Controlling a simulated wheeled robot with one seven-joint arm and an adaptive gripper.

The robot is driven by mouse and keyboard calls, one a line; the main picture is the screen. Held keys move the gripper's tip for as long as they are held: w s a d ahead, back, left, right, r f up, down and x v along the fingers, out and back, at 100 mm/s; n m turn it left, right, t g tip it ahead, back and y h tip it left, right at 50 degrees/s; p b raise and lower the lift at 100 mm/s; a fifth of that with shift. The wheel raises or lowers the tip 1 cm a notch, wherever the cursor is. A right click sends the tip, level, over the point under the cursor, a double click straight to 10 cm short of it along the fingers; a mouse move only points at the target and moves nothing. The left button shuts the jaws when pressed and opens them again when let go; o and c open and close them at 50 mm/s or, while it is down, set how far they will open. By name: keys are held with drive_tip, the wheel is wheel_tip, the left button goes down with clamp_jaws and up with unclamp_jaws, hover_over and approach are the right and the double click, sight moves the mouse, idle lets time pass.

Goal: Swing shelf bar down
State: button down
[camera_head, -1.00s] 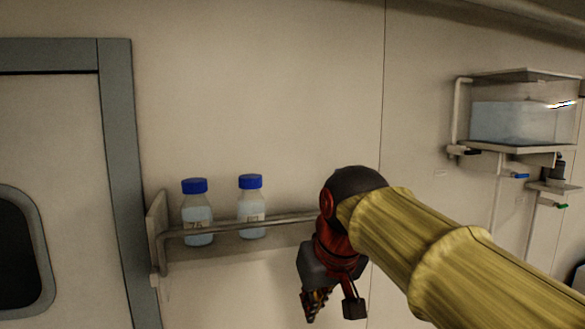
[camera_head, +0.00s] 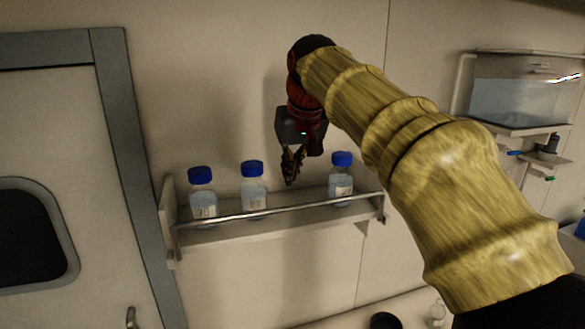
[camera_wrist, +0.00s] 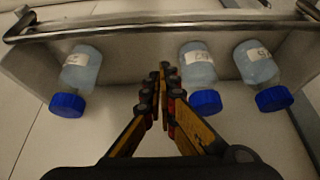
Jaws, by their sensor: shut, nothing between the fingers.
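The shelf bar (camera_head: 290,209) is a thin metal rail along the front of the wall shelf (camera_head: 215,236). It crosses in front of the lower parts of three blue-capped bottles: left (camera_head: 203,207), middle (camera_head: 253,192) and right (camera_head: 341,185). My gripper (camera_head: 291,181) points down just above the shelf, between the middle and right bottles, shut and empty. In the wrist view my fingertips (camera_wrist: 165,70) are between bottles, and the bar (camera_wrist: 165,27) runs across the top, beyond the fingertips. I see no contact with the bar.
A grey-framed door (camera_head: 55,180) is left of the shelf. A clear tank (camera_head: 515,103) stands on a wall rack at the upper right. The wall above the shelf is bare. A counter edge (camera_head: 375,306) shows below.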

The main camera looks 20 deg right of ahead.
drive_tip(key=x, duration=0.6)
drive_tip(key=shift+w+f+p, duration=0.15)
drive_tip(key=shift+f+p, duration=0.2)
drive_tip(key=shift+p, duration=0.05)
drive_tip(key=s, duration=0.2)
drive_tip(key=s+r, duration=0.1)
drive_tip(key=s, duration=0.1)
drive_tip(key=shift+p, duration=0.4)
drive_tip(key=shift+w+f, duration=0.1)
drive_tip(key=shift+w, duration=0.05)
drive_tip(key=shift+b, duration=0.5)
